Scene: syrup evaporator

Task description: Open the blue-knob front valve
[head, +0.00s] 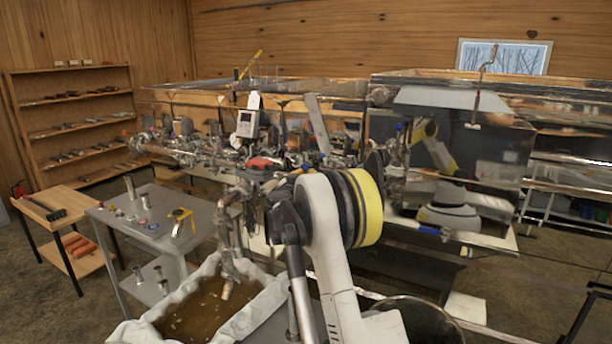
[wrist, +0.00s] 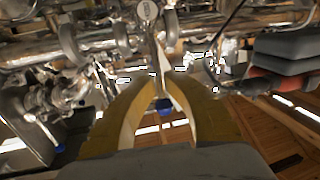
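In the wrist view, the two yellow fingers of my gripper (wrist: 160,77) curve inward and their tips come together at a thin pale metal piece; I cannot tell whether they pinch it. A small blue part (wrist: 163,104) shows through the gap between the fingers, beyond them; I cannot tell if it is the valve's knob. In the head view, my arm hides much of the evaporator front and my gripper is not clearly made out. A blue handle (head: 430,231) shows low on the evaporator's front, right of my arm, and a smaller blue part (head: 398,127) sits higher up.
Metal pipes and fittings (head: 190,150) crowd the evaporator front. A cloth-lined tub of brown liquid (head: 205,305) stands below, beside a grey metal table (head: 120,215). In the wrist view, a red-and-grey object (wrist: 285,65) is close at the right.

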